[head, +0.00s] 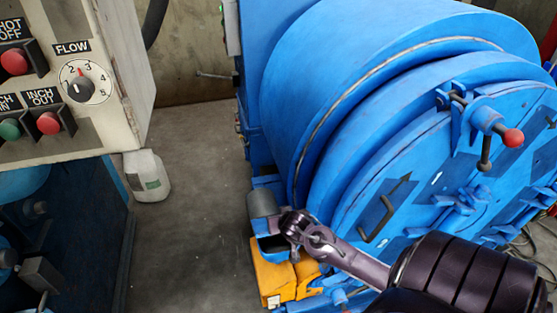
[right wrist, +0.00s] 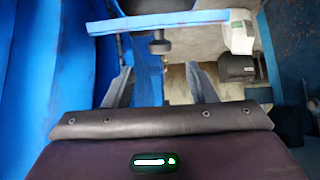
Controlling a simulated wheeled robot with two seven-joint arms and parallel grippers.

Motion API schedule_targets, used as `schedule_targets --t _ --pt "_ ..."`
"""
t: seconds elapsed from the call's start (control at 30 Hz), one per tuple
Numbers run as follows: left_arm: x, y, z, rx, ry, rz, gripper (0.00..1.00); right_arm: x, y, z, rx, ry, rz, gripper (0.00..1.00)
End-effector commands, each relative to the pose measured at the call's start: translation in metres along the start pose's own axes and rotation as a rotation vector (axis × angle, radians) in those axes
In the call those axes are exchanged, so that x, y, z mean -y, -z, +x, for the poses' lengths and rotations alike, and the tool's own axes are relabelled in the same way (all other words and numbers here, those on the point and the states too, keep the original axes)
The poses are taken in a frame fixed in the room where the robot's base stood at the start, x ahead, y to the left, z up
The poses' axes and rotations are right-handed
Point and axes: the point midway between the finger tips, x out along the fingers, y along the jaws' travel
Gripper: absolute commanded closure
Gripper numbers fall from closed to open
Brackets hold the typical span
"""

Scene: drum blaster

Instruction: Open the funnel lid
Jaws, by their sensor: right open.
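A blue hopper-like box (head: 271,244) with a dark opening sits low at the front left of the big blue drum machine. I take it for the funnel. A grey cylinder (head: 263,204) stands just behind it. My right gripper (head: 290,224) comes in from the lower right and is over the box, partly hiding it. In the right wrist view its fingers (right wrist: 158,88) are apart, with a blue strip (right wrist: 149,75) between or beyond them. I cannot tell whether they touch it, nor make out the lid clearly. My left gripper is not in view.
The blue drum (head: 385,75) fills the right, with a red-knobbed clamp (head: 513,137) on its door. A control panel (head: 50,125) stands at the left. A white jug (head: 147,176) is on the floor beside it. Bare floor (head: 200,230) lies between. An orange-yellow part (head: 272,275) sits below the box.

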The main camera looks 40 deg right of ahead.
Motion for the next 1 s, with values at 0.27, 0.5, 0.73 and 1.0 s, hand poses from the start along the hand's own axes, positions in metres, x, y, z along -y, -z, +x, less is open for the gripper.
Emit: schedule_targets --t 0.27,0.5,0.73,1.0 --pt "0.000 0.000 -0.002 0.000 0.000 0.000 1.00 0.000 0.001 0.043 0.000 -0.001 -0.001 0.49" --pt "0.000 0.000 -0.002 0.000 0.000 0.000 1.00 0.001 0.000 0.062 0.000 0.001 -0.002 0.49" --pt "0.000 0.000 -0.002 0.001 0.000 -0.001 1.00 0.000 -0.001 0.064 0.000 0.001 -0.003 0.49" --pt "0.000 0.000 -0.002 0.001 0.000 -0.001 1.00 0.000 -0.001 0.064 0.000 0.001 -0.003 0.73"
